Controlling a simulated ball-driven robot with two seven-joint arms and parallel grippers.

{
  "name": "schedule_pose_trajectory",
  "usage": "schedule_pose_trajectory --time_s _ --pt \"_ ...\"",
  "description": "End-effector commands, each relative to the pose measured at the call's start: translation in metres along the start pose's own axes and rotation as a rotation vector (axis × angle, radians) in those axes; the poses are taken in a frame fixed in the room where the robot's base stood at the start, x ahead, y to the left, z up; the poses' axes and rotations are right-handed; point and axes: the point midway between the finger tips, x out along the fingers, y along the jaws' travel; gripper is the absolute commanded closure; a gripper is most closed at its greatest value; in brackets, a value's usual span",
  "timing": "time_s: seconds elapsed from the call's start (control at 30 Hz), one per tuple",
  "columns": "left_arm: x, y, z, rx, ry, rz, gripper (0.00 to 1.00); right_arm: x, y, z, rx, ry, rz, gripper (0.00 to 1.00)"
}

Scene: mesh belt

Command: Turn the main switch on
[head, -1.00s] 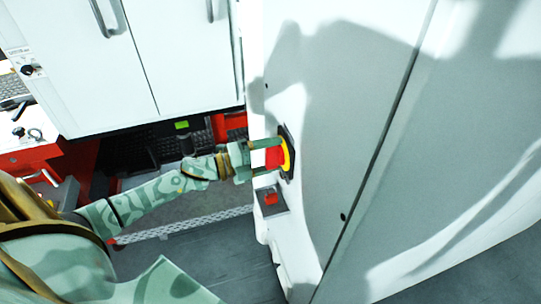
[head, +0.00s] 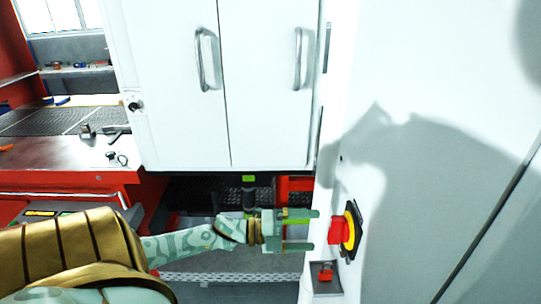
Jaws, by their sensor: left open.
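The main switch (head: 340,231) is a red knob on a yellow ring with a black backing plate, set on the white cabinet side wall right of centre in the head view. My left gripper (head: 314,231) comes in from the left at the knob's height. Its two green fingers are apart, one higher and one lower, with their tips close to the left of the knob. I cannot tell whether they touch it. Nothing is between the fingers. My right gripper is out of view.
A small red switch on a grey plate (head: 325,279) sits just below the main switch. White cabinet doors (head: 265,80) with metal handles stand behind. A red workbench (head: 60,160) with small parts is at the left. The white wall (head: 450,90) fills the right.

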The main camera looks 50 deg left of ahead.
Motion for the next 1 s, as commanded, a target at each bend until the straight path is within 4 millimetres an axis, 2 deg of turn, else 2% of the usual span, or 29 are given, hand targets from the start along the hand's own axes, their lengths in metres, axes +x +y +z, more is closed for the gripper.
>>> schedule_pose_trajectory --time_s 0.03,0.2,0.4,0.57,1.0 --pt "-0.015 0.003 -0.001 -0.001 0.001 0.006 0.02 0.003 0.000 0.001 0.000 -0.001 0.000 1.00" --pt "-0.057 0.002 -0.001 -0.001 -0.001 0.004 0.02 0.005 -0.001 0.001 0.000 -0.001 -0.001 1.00" --pt "-0.086 0.001 0.000 0.000 0.000 0.003 0.02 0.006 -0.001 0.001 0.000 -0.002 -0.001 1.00" --pt "-0.092 0.000 0.000 0.002 0.001 0.001 0.02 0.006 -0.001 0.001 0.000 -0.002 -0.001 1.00" --pt "-0.092 0.000 0.000 0.002 0.000 0.001 0.02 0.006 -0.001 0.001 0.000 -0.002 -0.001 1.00"
